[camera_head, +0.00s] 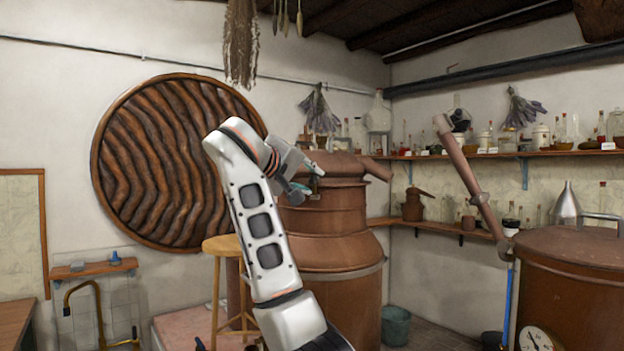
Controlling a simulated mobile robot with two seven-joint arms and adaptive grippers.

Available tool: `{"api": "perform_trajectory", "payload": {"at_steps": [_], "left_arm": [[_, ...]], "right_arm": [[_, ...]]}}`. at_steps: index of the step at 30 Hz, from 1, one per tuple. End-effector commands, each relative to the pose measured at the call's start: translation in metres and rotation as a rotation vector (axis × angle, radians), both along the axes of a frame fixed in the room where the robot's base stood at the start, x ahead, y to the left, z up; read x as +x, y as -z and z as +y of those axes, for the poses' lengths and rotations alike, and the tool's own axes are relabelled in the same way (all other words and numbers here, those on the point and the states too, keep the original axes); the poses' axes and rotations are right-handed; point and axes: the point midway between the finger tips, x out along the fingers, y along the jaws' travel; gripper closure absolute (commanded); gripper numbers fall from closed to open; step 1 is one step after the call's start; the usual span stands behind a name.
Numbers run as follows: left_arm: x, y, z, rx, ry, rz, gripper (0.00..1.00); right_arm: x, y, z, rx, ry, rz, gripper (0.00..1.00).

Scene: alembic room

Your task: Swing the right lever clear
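My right arm rises from the bottom middle, and my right gripper (305,180) is at its upper end. The gripper is in front of the upper part of a large copper still (340,240), near its collar. It is small and seen side-on, so I cannot tell whether its fingers are open, shut or touching the still. I cannot make out a right lever for certain; the gripper and arm may hide part of it. My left gripper is not in view.
A wooden stool (222,245) stands left of the still. A second copper vessel (575,285) with a gauge (535,340) is at right, with a slanted copper pipe (470,180) beside it. A bucket (396,326) is on the floor. Shelves (545,154) hold bottles.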

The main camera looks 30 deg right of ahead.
Motion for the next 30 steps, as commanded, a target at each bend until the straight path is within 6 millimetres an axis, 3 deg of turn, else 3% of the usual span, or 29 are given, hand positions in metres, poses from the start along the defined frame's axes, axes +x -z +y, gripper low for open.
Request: {"api": "perform_trajectory", "payload": {"at_steps": [6,15,19,30], "left_arm": [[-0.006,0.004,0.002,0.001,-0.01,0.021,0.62],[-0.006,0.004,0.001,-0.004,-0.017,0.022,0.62],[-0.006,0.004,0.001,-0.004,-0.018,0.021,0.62],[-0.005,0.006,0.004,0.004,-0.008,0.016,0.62]], "right_arm": [[0.01,0.004,-0.017,0.0,0.0,0.001,0.72],[0.012,0.005,-0.019,0.0,-0.001,0.0,0.72],[0.012,0.005,-0.018,0.0,-0.001,0.0,1.0],[0.01,0.006,-0.02,0.002,-0.024,-0.002,1.0]]}}
